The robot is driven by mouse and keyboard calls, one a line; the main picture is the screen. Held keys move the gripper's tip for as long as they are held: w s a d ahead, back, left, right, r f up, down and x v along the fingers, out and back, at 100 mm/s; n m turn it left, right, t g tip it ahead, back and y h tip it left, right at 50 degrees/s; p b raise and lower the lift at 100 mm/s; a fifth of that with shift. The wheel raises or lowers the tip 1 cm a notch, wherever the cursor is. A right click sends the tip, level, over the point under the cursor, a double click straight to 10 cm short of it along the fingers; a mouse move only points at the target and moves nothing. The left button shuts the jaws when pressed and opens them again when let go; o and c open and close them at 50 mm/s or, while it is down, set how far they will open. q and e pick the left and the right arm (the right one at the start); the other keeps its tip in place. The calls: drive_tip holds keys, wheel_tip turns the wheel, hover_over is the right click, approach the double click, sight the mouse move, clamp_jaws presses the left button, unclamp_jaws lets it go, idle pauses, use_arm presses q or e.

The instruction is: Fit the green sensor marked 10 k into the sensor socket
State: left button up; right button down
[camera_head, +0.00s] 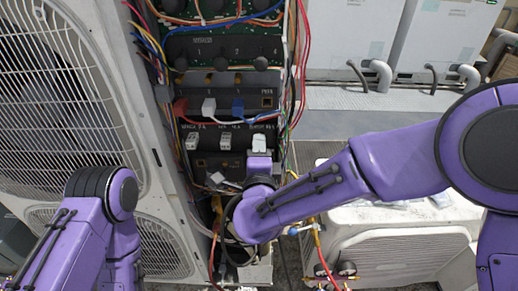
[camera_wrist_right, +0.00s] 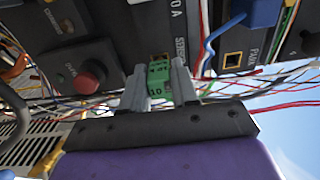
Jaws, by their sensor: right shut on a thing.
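The green sensor (camera_wrist_right: 159,80) has a "10" on its near end in the right wrist view. My right gripper (camera_wrist_right: 160,88) is shut on it, one grey finger on each side. The sensor socket (camera_wrist_right: 160,57) shows as a brownish opening at the sensor's far end, beside the printed "SENSOR" label. The two line up closely; I cannot tell whether the sensor touches or enters it. In the head view my right gripper (camera_head: 259,144) is at the board under the right-hand label, and hides sensor and socket. My left arm shows at lower left, its gripper out of view.
The row above has a blue plug (camera_head: 238,105) and an open power socket (camera_head: 267,101). A red button (camera_wrist_right: 90,78) is near the gripper. Loose wires (camera_head: 296,60) run along the cabinet's right edge.

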drive_tip(key=shift+w, duration=0.8)
idle(0.8)
drive_tip(key=c, duration=0.8)
unclamp_jaws()
drive_tip(key=shift+w, duration=0.1)
drive_tip(key=s+b, duration=0.3)
drive_tip(key=s, duration=0.8)
drive_tip(key=s+d+f+n+g, duration=0.1)
drive_tip(key=d+f+n+g, duration=0.3)
drive_tip(key=f, duration=0.5)
drive_tip(key=s+d+f+n+g, duration=0.1)
drive_tip(key=d+f+n, duration=0.2)
drive_tip(key=d+f, duration=0.45)
drive_tip(key=d+f+n+g, duration=0.3)
drive_tip(key=d+f, duration=0.1)
drive_tip(key=f, duration=0.6)
drive_tip(key=s+d+f+g+h, duration=0.1)
drive_tip(key=s+d+f+g, duration=0.1)
drive_tip(key=s+d+f, duration=0.3)
drive_tip(key=s+d+f+g+h, duration=0.1)
drive_tip(key=s+d+f+g, duration=0.1)
drive_tip(key=s+d+f, duration=0.3)
drive_tip(key=s+d+f+n+g+h, duration=0.1)
drive_tip(key=s+d+f, duration=0.4)
drive_tip(key=s, duration=0.7)
drive_tip(key=shift+s+f+g+h, duration=0.1)
drive_tip(key=shift+g+h, duration=0.3)
drive_tip(key=shift+g, duration=0.5)
